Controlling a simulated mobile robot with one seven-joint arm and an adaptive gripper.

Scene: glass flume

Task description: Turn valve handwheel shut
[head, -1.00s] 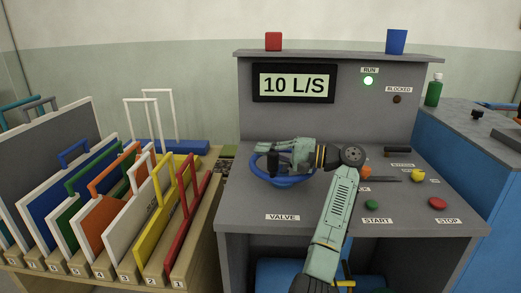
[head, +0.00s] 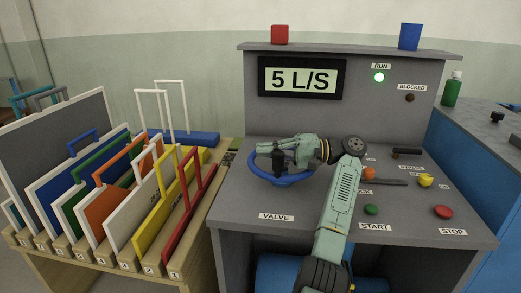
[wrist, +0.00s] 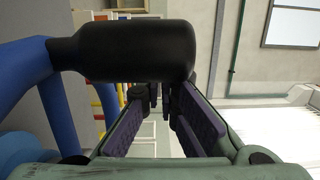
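The valve handwheel is a blue ring (head: 283,181) lying flat on the grey console top, above the VALVE label. It has an upright black handle (wrist: 125,52), which crosses the top of the wrist view, with blue wheel parts at its left. My gripper (wrist: 160,98) is beside this handle at the wheel's far-left side; whether it touches cannot be told. The purple-padded fingers stand apart with a gap between them, and the handle is not seen between the pads. The handle hides part of the view beyond. The display (head: 302,78) reads 5 L/S.
A green START button (head: 371,210) and red STOP button (head: 443,211) lie right of my forearm. A rack (head: 125,259) of coloured gates stands close at left.

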